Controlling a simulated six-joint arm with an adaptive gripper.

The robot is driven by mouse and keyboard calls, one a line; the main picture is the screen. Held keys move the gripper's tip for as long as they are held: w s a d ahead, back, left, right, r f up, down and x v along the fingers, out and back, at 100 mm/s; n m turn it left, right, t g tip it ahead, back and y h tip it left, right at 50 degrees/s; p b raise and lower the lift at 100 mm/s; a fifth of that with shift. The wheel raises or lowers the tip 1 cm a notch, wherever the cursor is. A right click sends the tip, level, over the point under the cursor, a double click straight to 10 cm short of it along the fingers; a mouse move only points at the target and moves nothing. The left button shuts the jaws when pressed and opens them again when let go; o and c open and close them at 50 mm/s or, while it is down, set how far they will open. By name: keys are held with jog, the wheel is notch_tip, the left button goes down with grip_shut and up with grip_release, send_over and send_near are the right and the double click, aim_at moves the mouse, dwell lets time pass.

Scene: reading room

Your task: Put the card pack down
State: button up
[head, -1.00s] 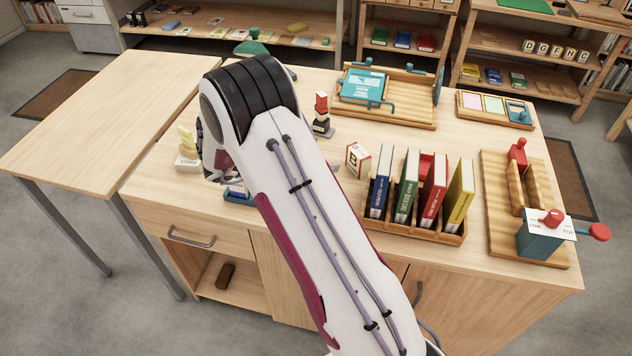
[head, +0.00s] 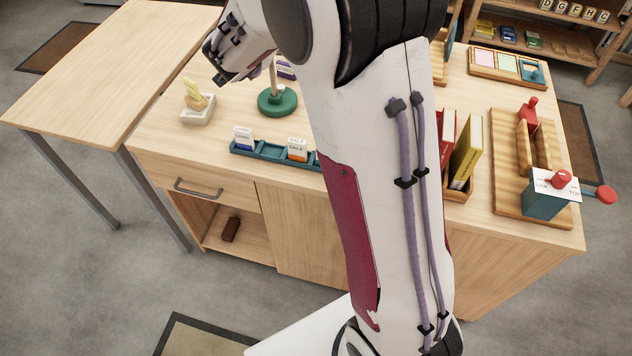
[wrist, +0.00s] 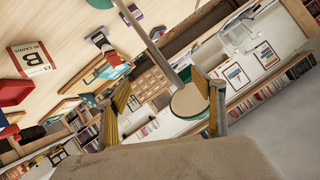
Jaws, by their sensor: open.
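My gripper (wrist: 160,85) is open, with nothing held between its fingers in the wrist view. In the head view my gripper (head: 222,64) is above the desk's back left, beside the green stand (head: 277,101). A white-and-red pack marked B and "CARDS" (wrist: 33,60) lies on the wooden surface in the wrist view, apart from the fingers. A blue-and-white pack (head: 243,138) and an orange-and-white pack (head: 297,150) stand in a teal rack (head: 268,152). A purple-and-white pack (head: 285,71) is behind the green stand. I cannot tell which pack the task means.
The stand's pole and round cream top (wrist: 188,100) show close between the fingers in the wrist view. My arm hides the desk's middle. The side table (head: 110,75) is bare.

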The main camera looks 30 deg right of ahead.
jog(key=s+a+r+n+y, duration=0.8)
jog(key=s+a+r, duration=0.1)
jog(key=s+a, duration=0.5)
jog(key=s+d+f+n+g, duration=0.1)
jog(key=s+f, duration=0.1)
jog(key=s, duration=0.7)
jog(key=s+d+f+n+g, duration=0.1)
jog(key=s+f+g, duration=0.1)
jog(key=s, duration=0.7)
jog(key=s+d+f+n+g+h, duration=0.1)
jog(key=s+f+n+g, duration=0.1)
jog(key=s, duration=0.7)
jog(key=shift+s+d+f, duration=0.3)
jog(key=shift+f, duration=0.5)
